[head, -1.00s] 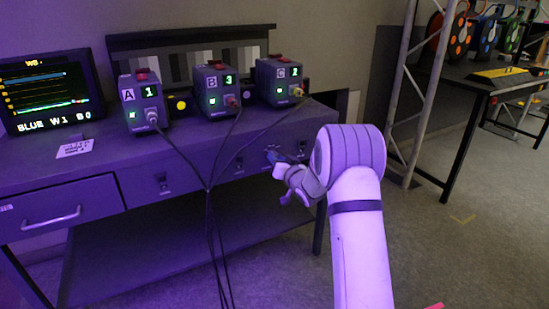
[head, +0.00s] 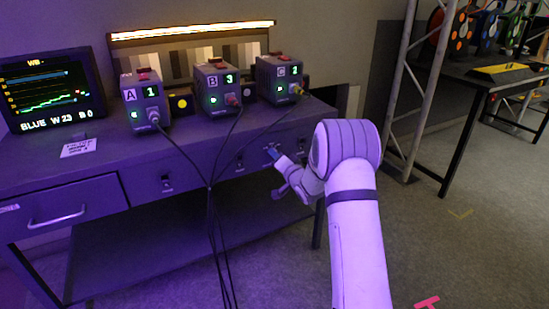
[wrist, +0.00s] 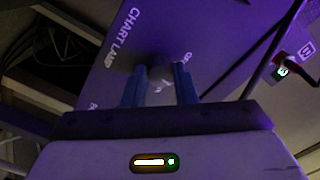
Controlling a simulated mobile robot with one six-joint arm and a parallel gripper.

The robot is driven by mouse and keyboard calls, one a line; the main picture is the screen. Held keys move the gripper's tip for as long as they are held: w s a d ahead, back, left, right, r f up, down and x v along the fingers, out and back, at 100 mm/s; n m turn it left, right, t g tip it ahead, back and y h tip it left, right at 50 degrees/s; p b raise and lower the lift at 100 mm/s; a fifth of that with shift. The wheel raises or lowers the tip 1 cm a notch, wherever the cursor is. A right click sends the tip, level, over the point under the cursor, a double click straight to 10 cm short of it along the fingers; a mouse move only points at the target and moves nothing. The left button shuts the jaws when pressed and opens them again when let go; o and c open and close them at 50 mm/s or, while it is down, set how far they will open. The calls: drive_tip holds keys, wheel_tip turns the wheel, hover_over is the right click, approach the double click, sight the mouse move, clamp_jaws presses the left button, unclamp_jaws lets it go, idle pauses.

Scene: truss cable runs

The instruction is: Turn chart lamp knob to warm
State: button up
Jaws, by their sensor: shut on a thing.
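The chart lamp knob (wrist: 161,76) is a small dark stub on a panel labelled CHART LAMP in the wrist view. The blue fingers of my gripper (wrist: 160,84) stand on either side of it and are shut on it. In the head view, my gripper (head: 273,153) is at the right part of the bench front, and its fingertips hide the knob. The position labels around the knob are partly covered and too small to read. The chart lamp (head: 192,31) is a bar above the grey chart (head: 185,52), glowing warm white.
Boxes A (head: 144,103), B (head: 215,92) and C (head: 278,82) stand on the bench (head: 110,168), with cables hanging down its front. The monitor (head: 52,88) reads BLUE W 23 B 0. A truss (head: 422,85) stands to the right. Floor is clear at the lower right.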

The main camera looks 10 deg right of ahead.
drive_tip(key=o, duration=1)
drive_tip(key=p+v, duration=0.1)
drive_tip(key=v, duration=0.6)
drive_tip(key=shift+s+d+r, duration=0.1)
drive_tip(key=shift+s+d, duration=0.05)
drive_tip(key=shift+s, duration=0.2)
